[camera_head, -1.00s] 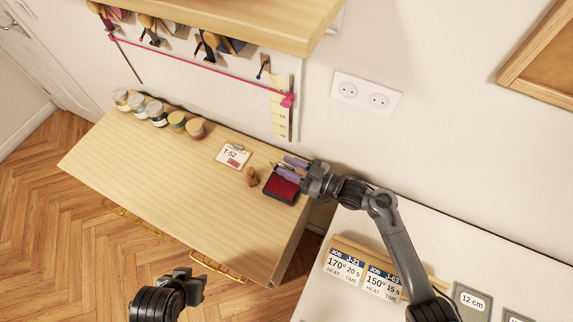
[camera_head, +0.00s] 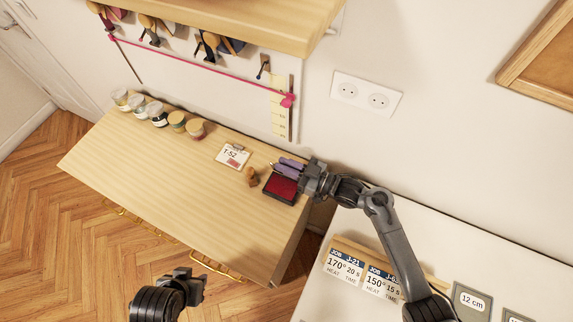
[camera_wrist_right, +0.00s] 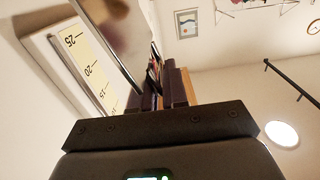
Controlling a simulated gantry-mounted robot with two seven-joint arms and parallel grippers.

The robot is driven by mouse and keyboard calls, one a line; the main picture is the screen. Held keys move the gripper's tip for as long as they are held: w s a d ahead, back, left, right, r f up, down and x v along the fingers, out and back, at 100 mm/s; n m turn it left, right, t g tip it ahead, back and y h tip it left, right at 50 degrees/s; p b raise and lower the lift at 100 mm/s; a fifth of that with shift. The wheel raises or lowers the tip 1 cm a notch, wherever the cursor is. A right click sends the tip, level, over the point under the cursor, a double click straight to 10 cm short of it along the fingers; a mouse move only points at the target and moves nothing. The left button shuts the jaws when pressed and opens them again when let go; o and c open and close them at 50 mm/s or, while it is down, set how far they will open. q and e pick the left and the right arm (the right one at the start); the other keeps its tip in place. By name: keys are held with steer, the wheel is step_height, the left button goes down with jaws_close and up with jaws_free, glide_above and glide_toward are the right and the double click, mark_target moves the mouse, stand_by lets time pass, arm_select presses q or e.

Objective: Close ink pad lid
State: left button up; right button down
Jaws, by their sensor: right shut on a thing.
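The ink pad (camera_head: 281,187) lies near the right end of the wooden table, its red pad uncovered. My right gripper (camera_head: 285,167) is at its back right edge, its purple fingers level and pointing left. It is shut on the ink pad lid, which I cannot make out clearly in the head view. In the right wrist view, a shiny plate (camera_wrist_right: 122,35), which looks like the lid, stands beside the fingers (camera_wrist_right: 164,85). My left gripper (camera_head: 190,282) hangs in front of the table, away from the pad; its jaw opening is unclear.
A small brown wooden piece (camera_head: 251,177) and a T-52 card (camera_head: 232,156) lie left of the pad. Several jars (camera_head: 158,114) stand along the back edge. The wall is close behind; a white table (camera_head: 400,230) is at the right. The wooden table's middle is clear.

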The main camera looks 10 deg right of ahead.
steer(key=shift+s+a, duration=0.15)
steer(key=shift+s, duration=0.05)
steer(key=s+p, duration=0.1)
steer(key=s+a+f, duration=0.1)
steer(key=shift+s+a+p, duration=0.25)
steer(key=shift+s+p, duration=0.05)
steer(key=shift+p, duration=0.1)
steer(key=shift+s+a+f+n+b, duration=0.3)
steer(key=shift+s+f+b, duration=0.15)
steer(key=shift+f, duration=0.25)
steer(key=shift+s+a+f+n, duration=0.1)
steer(key=shift+s+a+n, duration=0.05)
steer(key=shift+s+n, duration=0.2)
steer(key=shift+w, duration=0.1)
steer(key=c, duration=1.2)
jaws_free()
steer(key=shift+c, duration=0.2)
steer(key=shift+w, duration=0.1)
